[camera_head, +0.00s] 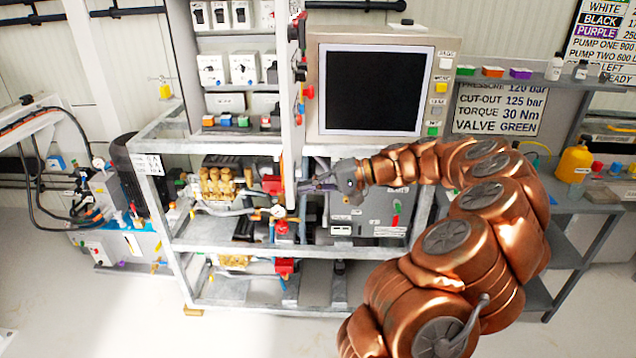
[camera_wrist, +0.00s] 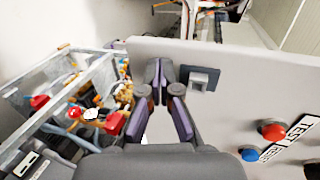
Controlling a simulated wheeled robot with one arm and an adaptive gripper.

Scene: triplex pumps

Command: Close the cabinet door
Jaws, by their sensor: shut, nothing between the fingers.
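The cabinet door (camera_head: 288,125) is a pale panel standing out from the cabinet, seen almost edge-on in the head view. In the wrist view the door (camera_wrist: 245,115) is a broad light-grey face filling the right side. It carries a small grey square handle or latch (camera_wrist: 203,78). My gripper (camera_head: 308,187) is beside the door's lower end, on its right. In the wrist view my gripper (camera_wrist: 159,70) is shut and empty, fingertips over the door's edge area, just left of the square handle. I cannot tell whether the fingers touch the door.
Shelves of white switch boxes (camera_head: 242,68) are left of the door. A black screen (camera_head: 370,90) is right of it. A metal frame (camera_head: 240,245) with brass pumps (camera_head: 215,185) stands below. Red (camera_wrist: 271,130) and blue (camera_wrist: 249,155) buttons stick out from the door face.

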